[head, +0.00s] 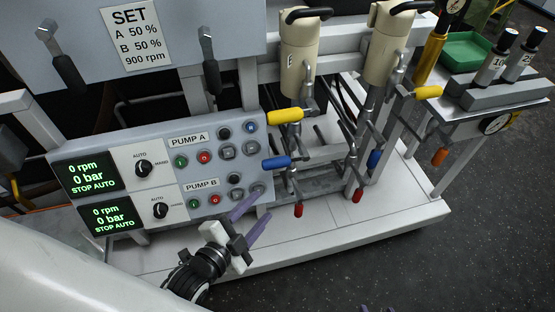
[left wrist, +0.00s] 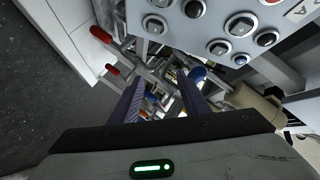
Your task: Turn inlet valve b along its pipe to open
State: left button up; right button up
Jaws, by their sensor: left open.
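Several coloured valve handles sit on the pipes below two cream pump bodies. At the left pipe are a yellow handle (head: 285,116), a blue handle (head: 277,162) and a red handle (head: 298,210). I cannot read which is inlet valve b. My left gripper (head: 263,203) is open and empty, left of the left red handle, below the left blue one. The left wrist view shows a blue handle (left wrist: 198,73) near one finger. Only purple tips of my right gripper (head: 376,308) show.
The control panel (head: 222,182) with pump A and B buttons stands close by my left gripper. The white skid base (head: 340,226) lies below the pipes. A side bench (head: 470,122) holds a green tray (head: 468,52) and labelled cylinders. Dark floor (head: 480,235) is clear at right.

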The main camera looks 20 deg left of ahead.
aim_at(272, 169)
pick_arm(q)
jog(key=w+r+m+t+b, duration=0.1)
jog(key=w+m, duration=0.1)
jog(key=m, duration=0.1)
jog(key=w+r+m+t+b, duration=0.1)
jog(key=w+m+t, duration=0.1)
jog(key=m, duration=0.1)
jog(key=w+r+m+t+h+b, duration=0.1)
jog(key=w+r+m+b, duration=0.1)
jog(key=m, duration=0.1)
jog(key=shift+w+a+m+t, duration=0.15)
jog(key=shift+w+m+t, duration=0.2)
jog(key=shift+m+t, duration=0.05)
jog(key=x, duration=0.9)
jog(key=shift+w, duration=0.4)
jog(key=shift+c, duration=0.5)
grip_shut()
